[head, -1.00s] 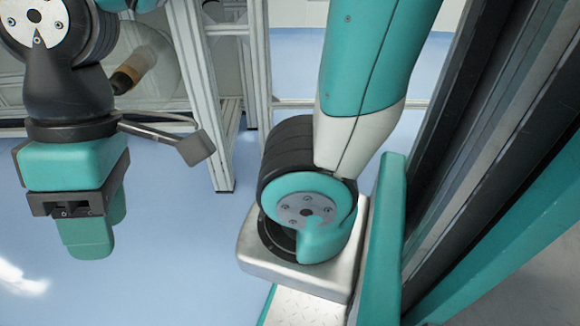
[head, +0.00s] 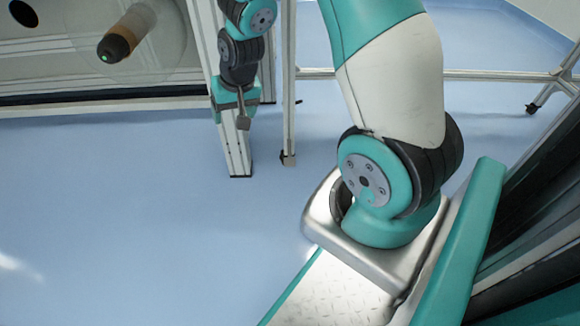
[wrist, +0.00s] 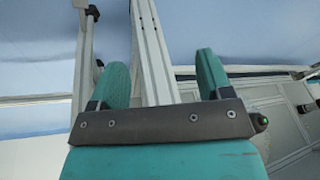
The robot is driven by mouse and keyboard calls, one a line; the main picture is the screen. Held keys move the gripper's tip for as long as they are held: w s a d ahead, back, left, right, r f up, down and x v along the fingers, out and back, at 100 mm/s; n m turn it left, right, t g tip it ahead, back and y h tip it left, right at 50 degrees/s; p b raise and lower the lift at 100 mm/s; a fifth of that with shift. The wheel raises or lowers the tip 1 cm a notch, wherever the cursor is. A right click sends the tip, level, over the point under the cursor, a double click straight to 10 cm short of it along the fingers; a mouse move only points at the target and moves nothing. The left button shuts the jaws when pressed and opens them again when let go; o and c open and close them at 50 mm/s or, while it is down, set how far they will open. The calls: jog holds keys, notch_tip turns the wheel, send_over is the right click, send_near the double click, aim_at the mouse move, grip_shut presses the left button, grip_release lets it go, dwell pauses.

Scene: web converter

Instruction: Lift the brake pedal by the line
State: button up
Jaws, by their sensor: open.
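My gripper (head: 236,100) is small in the head view, in front of an aluminium frame post, and its fingers are hard to make out there. In the wrist view my gripper (wrist: 162,62) is open, with its two teal fingers wide apart and nothing between their pads. Aluminium posts (wrist: 150,50) show behind the gap; I cannot tell how far off they are. I cannot make out a brake pedal or a line in either view.
The machine frame (head: 100,97) stands at the upper left, with a brown-cored roll (head: 126,36) above its rail. A crossbar (head: 500,75) runs behind my arm to the right. The pale blue floor (head: 120,200) is clear at left and centre.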

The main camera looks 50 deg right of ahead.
jog(key=s+d+f+m+h+b, duration=0.1)
jog(key=d+f+m+h+b, duration=0.15)
jog(key=d+f, duration=0.85)
jog(key=m+h, duration=0.1)
jog(key=m, duration=0.1)
send_near(290, 158)
jog(key=shift+g, duration=0.3)
jog(key=b+x, duration=0.8)
jog(key=b, duration=0.2)
jog(key=shift+w+a+f+b, duration=0.1)
jog(key=shift+w+a+b, duration=0.05)
jog(key=shift+w+b, duration=0.15)
jog(key=shift+w+d+f+b, duration=0.2)
jog(key=shift+d+f+b, duration=0.15)
jog(key=shift+f, duration=0.25)
